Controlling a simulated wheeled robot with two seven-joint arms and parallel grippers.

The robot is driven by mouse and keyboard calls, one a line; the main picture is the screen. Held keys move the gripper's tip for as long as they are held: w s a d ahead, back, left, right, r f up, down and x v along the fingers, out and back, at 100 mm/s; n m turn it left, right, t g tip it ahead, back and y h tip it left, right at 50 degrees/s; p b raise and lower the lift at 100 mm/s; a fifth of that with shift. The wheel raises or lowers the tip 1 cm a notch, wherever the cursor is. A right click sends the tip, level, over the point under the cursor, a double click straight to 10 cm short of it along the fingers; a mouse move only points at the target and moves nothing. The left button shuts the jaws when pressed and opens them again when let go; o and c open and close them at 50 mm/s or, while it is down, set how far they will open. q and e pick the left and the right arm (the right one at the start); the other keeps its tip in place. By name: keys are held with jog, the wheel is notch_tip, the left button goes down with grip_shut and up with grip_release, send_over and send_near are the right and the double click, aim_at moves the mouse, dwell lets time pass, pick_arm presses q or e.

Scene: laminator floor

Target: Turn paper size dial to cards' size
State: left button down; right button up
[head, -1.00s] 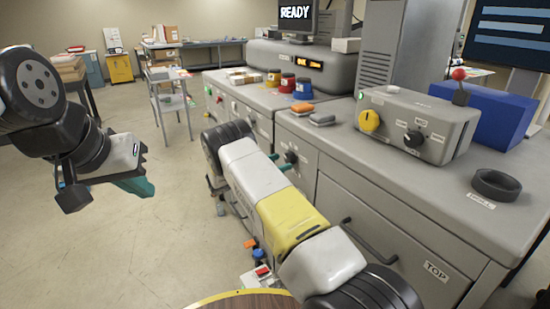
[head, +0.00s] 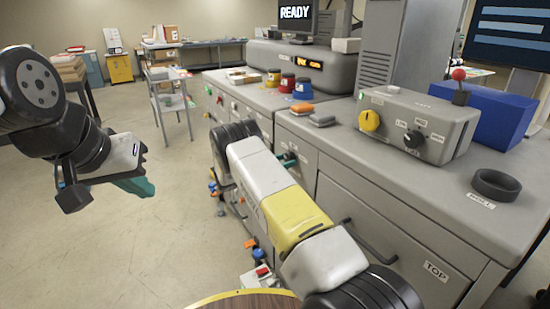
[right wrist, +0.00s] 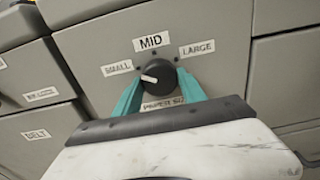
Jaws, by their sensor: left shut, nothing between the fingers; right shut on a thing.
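The paper size dial (right wrist: 157,77) is a black round knob with a white pointer mark on a grey cabinet front. Its labels read SMALL (right wrist: 117,68), MID (right wrist: 150,41) and LARGE (right wrist: 197,48). The white mark points left, close to the SMALL label's direction. My right gripper (right wrist: 160,88) is shut on the dial, a teal finger on each side. In the head view the gripper (head: 286,159) is partly hidden behind my right arm. My left gripper (head: 139,183) is shut and empty, over the floor at left, far from the dial.
A grey box (head: 415,120) with a yellow dial and a black ring (head: 496,185) stand at right. A drawer handle (head: 370,242) sticks out below.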

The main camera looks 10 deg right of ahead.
jog(key=shift+m, duration=0.3)
jog(key=m, duration=0.5)
jog(key=shift+w+a, duration=0.1)
jog(key=m, duration=0.6)
jog(key=shift+r, duration=0.1)
dwell(0.3)
jog(key=o, duration=1.4)
jog(key=shift+c, duration=0.2)
jog(key=v, duration=0.7)
jog(key=shift+a, duration=0.35)
